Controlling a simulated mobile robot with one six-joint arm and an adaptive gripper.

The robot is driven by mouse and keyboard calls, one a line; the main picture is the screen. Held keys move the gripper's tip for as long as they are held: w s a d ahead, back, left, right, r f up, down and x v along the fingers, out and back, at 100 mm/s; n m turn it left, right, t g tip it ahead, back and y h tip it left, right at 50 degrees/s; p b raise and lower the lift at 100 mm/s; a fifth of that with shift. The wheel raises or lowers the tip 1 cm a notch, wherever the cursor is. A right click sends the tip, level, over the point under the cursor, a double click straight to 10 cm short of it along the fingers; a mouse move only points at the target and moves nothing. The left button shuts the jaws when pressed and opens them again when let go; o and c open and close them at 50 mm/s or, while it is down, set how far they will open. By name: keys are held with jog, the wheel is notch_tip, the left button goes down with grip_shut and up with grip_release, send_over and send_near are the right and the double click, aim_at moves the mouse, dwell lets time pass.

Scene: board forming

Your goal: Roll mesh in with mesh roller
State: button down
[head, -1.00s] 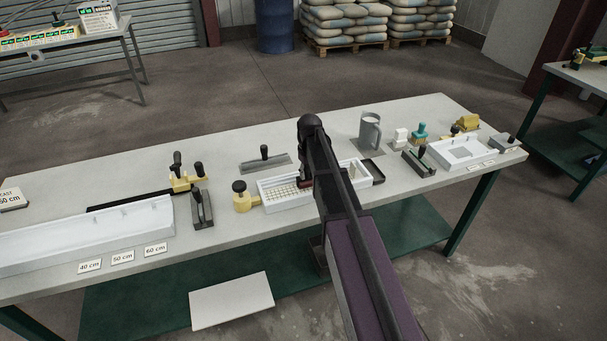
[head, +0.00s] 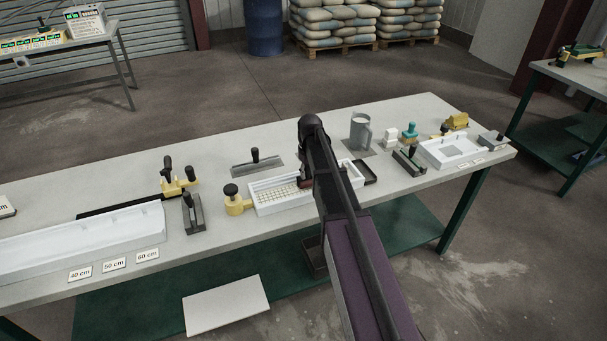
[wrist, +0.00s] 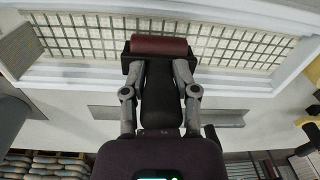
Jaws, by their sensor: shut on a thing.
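The mesh (head: 283,196) is a pale grid lying in a white rectangular tray (head: 264,212) on the workbench. It also shows in the wrist view (wrist: 230,46) as a grey lattice over a cream surface. My gripper (wrist: 160,72) is shut on the mesh roller, which has a dark frame and a dark red cylinder (wrist: 159,46). The roller is over the mesh, near the middle of the tray's length in the wrist view; whether it presses on it I cannot tell. In the head view my arm hides part of the tray, and a bit of the red roller (head: 306,183) shows beside it.
A yellow tool with a black knob (head: 235,203) stands at the tray's left end. A flat trowel (head: 256,164) lies behind the tray. A grey jug (head: 360,132) and a small dark tray (head: 365,173) are to the right. A long white mould (head: 85,243) lies at the left.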

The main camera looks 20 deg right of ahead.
jog(key=shift+d, duration=0.1)
dwell(0.3)
jog(key=shift+w+d, duration=0.15)
jog(key=shift+d, duration=1.55)
jog(key=shift+w+d, duration=0.2)
jog(key=shift+d, duration=1.45)
jog(key=shift+a, duration=0.15)
jog(key=shift+s+a, duration=0.15)
jog(key=shift+a, duration=0.65)
jog(key=shift+s+a, duration=0.1)
jog(key=shift+a, duration=0.65)
jog(key=shift+a, duration=0.1)
jog(key=shift+s+a, duration=0.1)
jog(key=shift+a, duration=1.5)
